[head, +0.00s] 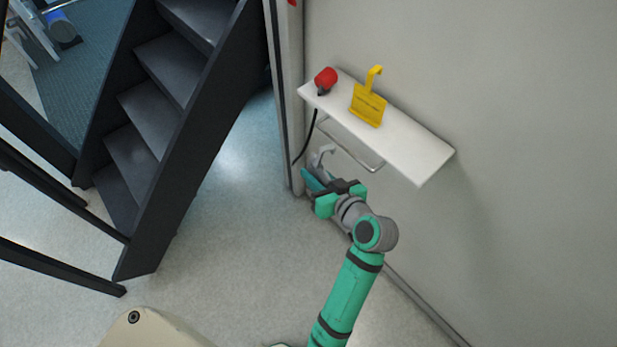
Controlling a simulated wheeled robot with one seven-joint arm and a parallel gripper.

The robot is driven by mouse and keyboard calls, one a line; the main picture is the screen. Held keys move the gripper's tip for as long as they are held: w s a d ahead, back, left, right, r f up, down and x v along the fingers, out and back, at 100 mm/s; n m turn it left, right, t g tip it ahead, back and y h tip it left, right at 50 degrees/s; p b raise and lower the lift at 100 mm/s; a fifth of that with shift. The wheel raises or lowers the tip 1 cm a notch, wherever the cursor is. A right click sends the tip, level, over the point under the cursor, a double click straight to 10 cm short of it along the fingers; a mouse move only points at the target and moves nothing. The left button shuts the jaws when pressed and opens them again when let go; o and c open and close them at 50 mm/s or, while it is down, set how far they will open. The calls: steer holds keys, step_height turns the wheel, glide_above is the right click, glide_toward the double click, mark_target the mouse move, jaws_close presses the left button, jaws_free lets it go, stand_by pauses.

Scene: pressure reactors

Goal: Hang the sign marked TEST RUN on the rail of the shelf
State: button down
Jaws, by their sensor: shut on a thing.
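The white shelf (415,158) is fixed to the wall, with a thin metal rail (345,152) under its front edge. My gripper (323,188) is below and in front of the rail's left part.
A red object (326,77) sits at the shelf's left end, and a black cable (307,138) hangs down near it. A pale post (290,110) stands left of the shelf. Dark stairs (160,110) are further left. The floor (225,235) between is clear.

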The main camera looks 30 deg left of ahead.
steer(key=shift+w+d+f, duration=0.3)
steer(key=shift+w+f, duration=0.1)
steer(key=shift+w, duration=0.4)
steer(key=shift+w+d+f, duration=0.3)
steer(key=shift+w+f, duration=0.05)
steer(key=shift+w, duration=0.5)
steer(key=shift+w+d+f, duration=0.3)
steer(key=shift+w+f, duration=0.1)
steer(key=shift+w, duration=0.4)
steer(key=c, duration=1.4)
jaws_free()
steer(key=shift+s, duration=0.1)
steer(key=shift+d+r, duration=0.1)
